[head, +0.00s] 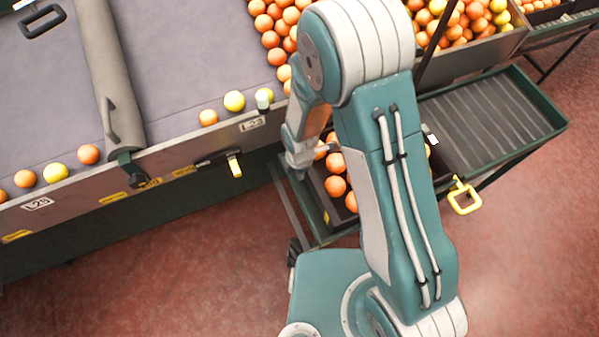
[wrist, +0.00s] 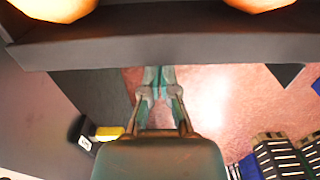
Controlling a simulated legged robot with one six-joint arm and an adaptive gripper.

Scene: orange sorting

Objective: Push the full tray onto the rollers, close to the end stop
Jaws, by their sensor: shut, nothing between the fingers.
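A dark tray (head: 319,197) holding several oranges sits at the left part of a green stand, partly hidden behind my arm in the head view. The stand's rollers (head: 485,118) run to the right of it and look bare. The raised green rim (head: 541,98) closes the far right end. In the wrist view the tray's dark wall (wrist: 170,45) crosses the top, with two oranges cut off above it. My gripper (wrist: 159,75) is shut and empty, its fingertips close to that wall; I cannot tell if they touch. In the head view its end is at the tray's left side.
A sorting table (head: 180,165) with oranges and a roller bar (head: 110,75) stands at the left. Crates of oranges (head: 480,45) stand behind the stand. A yellow handle (head: 464,196) sticks out at the stand's front. The red floor (head: 530,250) at lower right is clear.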

